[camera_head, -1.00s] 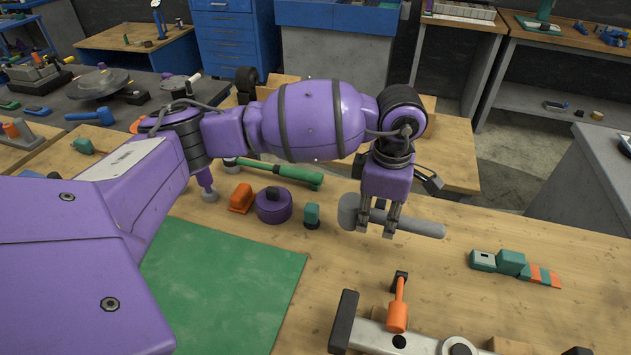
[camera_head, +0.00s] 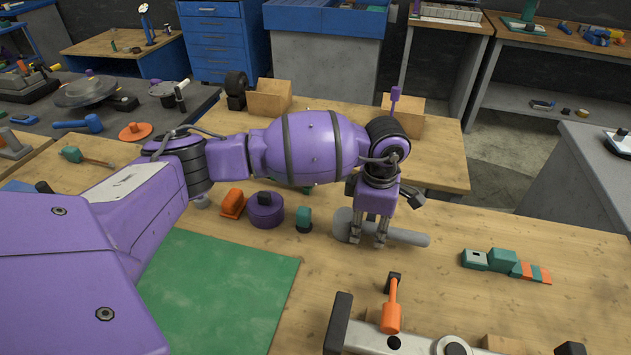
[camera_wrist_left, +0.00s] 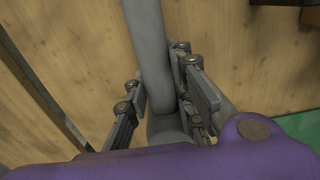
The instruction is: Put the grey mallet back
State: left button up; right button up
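The grey mallet (camera_head: 410,237) is at the middle right of the head view, over the wooden workbench (camera_head: 460,310). Its thick head points left and its handle points right. My left gripper (camera_head: 370,238) points down from above, with its fingers on both sides of the handle close to the head. In the left wrist view, the mallet's grey handle (camera_wrist_left: 150,60) runs between the two fingers of my left gripper (camera_wrist_left: 162,98), which look closed against it. The mallet lies roughly level, at or just above the bench top; any small gap is hard to see. My right gripper is not in view.
A purple round part (camera_head: 266,212), an orange block (camera_head: 232,203) and a small green part (camera_head: 304,218) stand left of the mallet. A green block row (camera_head: 500,260) lies right. An orange-handled tool (camera_head: 391,312) is in front. A green mat (camera_head: 225,285) lies front left.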

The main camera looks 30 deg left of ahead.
aim_at(369, 225)
pick_arm(q)
jog(key=o, duration=0.4)
jog(key=shift+f, duration=0.1)
notch_tip(369, 225, up, 8)
jog(key=shift+s+r+b, duration=0.1)
jog(key=shift+s+b, duration=0.05)
jog(key=shift+b, duration=0.3)
